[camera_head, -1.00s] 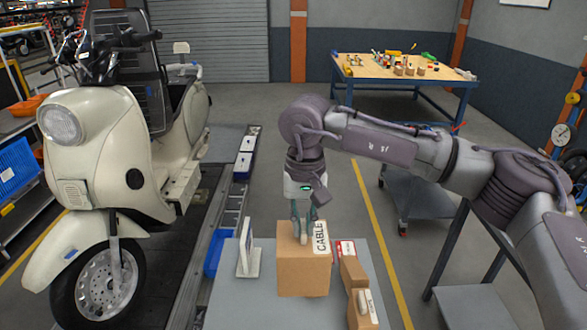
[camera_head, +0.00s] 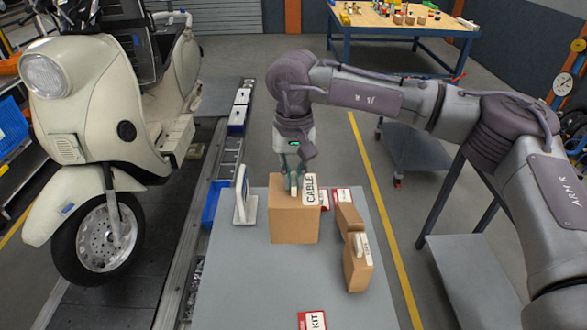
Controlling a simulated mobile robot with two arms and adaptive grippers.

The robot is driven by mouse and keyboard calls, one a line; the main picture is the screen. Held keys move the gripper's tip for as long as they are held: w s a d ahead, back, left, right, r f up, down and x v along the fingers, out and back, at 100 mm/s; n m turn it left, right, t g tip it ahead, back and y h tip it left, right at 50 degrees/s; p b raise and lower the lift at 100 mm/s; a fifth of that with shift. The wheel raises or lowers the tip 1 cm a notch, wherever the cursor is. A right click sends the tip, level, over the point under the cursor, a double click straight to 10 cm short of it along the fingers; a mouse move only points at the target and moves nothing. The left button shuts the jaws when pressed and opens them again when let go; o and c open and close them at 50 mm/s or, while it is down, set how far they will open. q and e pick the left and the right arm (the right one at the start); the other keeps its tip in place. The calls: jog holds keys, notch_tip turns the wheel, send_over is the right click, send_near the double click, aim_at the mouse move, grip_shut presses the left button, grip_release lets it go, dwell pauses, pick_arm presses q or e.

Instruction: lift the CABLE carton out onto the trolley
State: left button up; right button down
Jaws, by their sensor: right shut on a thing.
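The CABLE carton (camera_head: 294,222) is a brown box with a white label reading CABLE on its top right edge. It is upright over the grey tabletop (camera_head: 262,295); I cannot tell whether its base touches the top. My right gripper (camera_head: 293,188) points down and is shut on the carton's upper part; the fingertips are partly hidden. A low grey wheeled trolley (camera_head: 418,150) stands on the floor to the right, beyond the yellow line, partly behind my right arm. My left gripper is not in view.
Smaller brown cartons (camera_head: 357,268) stand close on the carton's right. A white upright stand (camera_head: 245,205) is on its left. A KIT card (camera_head: 312,320) lies at the front. A cream scooter (camera_head: 100,130) stands at left, a workbench (camera_head: 410,18) at the back.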

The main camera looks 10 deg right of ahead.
aim_at(294, 199)
notch_tip(294, 199, down, 5)
jog(key=shift+r+b, duration=0.2)
jog(key=shift+b, duration=0.65)
jog(key=shift+f+b, duration=0.65)
jog(key=shift+f, duration=0.3)
notch_tip(294, 199, down, 9)
jog(key=b, duration=0.8)
jog(key=shift+f, duration=0.15)
jog(key=shift+b, duration=0.3)
jog(key=shift+f, duration=0.15)
jog(key=shift+f+b, duration=0.45)
jog(key=shift+b, duration=0.15)
